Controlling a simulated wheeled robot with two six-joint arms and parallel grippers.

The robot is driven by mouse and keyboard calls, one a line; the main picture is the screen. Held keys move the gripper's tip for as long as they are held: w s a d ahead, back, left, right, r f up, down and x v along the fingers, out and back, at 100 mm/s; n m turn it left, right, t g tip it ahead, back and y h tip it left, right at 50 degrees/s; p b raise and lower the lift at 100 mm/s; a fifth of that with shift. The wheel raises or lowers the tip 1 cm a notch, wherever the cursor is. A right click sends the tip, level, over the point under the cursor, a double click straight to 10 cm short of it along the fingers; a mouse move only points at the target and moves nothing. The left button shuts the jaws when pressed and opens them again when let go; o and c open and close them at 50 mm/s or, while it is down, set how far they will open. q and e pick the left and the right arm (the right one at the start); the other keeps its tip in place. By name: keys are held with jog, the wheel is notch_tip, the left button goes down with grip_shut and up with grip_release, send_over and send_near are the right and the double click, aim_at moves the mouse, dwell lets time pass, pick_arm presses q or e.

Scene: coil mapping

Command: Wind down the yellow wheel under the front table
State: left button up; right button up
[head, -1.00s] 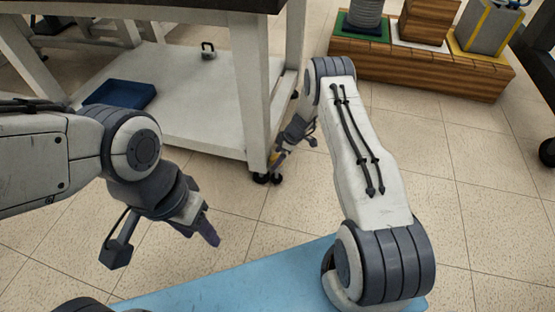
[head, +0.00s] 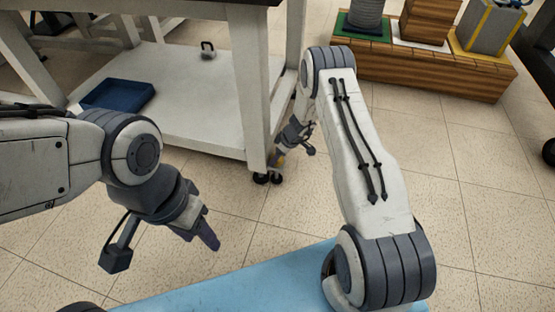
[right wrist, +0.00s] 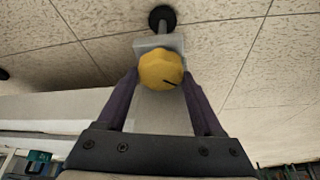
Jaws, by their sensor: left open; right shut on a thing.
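The yellow wheel (right wrist: 161,70) shows in the right wrist view, on a grey block at the end of the white table leg (head: 252,90). It has a dark mark pointing to the lower right. A black caster (right wrist: 162,17) is just beyond it. My right gripper (right wrist: 160,78) has a finger on each side of the wheel and is shut on it. In the head view, my right gripper (head: 280,157) is at the foot of the leg, with only a sliver of yellow showing. My left gripper (head: 207,238) is open and empty above the floor.
The front table's lower shelf (head: 190,115) carries a blue tray (head: 118,94) and a small grey weight (head: 208,52). A wooden platform (head: 425,72) with several items stands at the back right.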

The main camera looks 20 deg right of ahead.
pick_arm(q)
jog(key=shift+f+b, duration=0.35)
jog(key=shift+f, duration=0.5)
pick_arm(e)
jog(key=shift+m, duration=0.5)
jog(key=o, duration=1.4)
jog(key=shift+c, duration=0.2)
pick_arm(q)
jog(key=shift+r, duration=0.1)
pick_arm(e)
jog(key=shift+r, duration=0.1)
pick_arm(q)
notch_tip(320, 180, up, 4)
jog(key=p, duration=0.3)
jog(key=shift+f+p, duration=0.25)
jog(key=shift+p, duration=0.1)
pick_arm(e)
jog(key=v, duration=1)
jog(key=shift+s, duration=0.3)
jog(key=shift+a+r, duration=0.1)
